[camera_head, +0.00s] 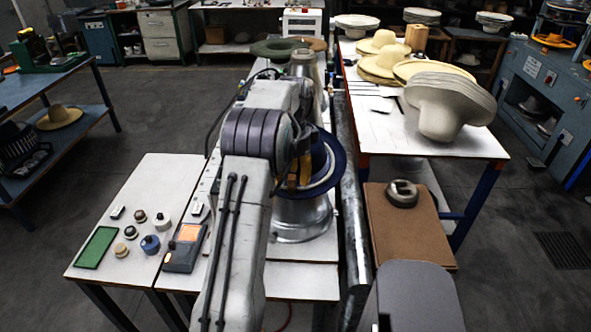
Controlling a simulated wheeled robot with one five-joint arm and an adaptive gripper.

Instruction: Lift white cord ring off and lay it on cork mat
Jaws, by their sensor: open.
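A dark blue felt hat (339,152) sits on a shiny metal form (310,222) in the middle of the bench. The white cord ring (327,181) shows as a pale curved band against the blue brim, on its right side; the rest is hidden behind my arm. My gripper (298,176) is at the hat, mostly covered by my own arm links. It is open, and its fingertips and any contact with the ring cannot be made out. A brown mat (420,246), which looks like the cork mat, lies to the right with a grey round object (402,193) near its far edge.
A dark rail (350,215) runs between bench and mat. A white table (450,145) with pale hats and a stacked grey hat form (445,105) stands behind the mat. At left are a green pad (96,247), several small knobs and an orange-screened device (184,247).

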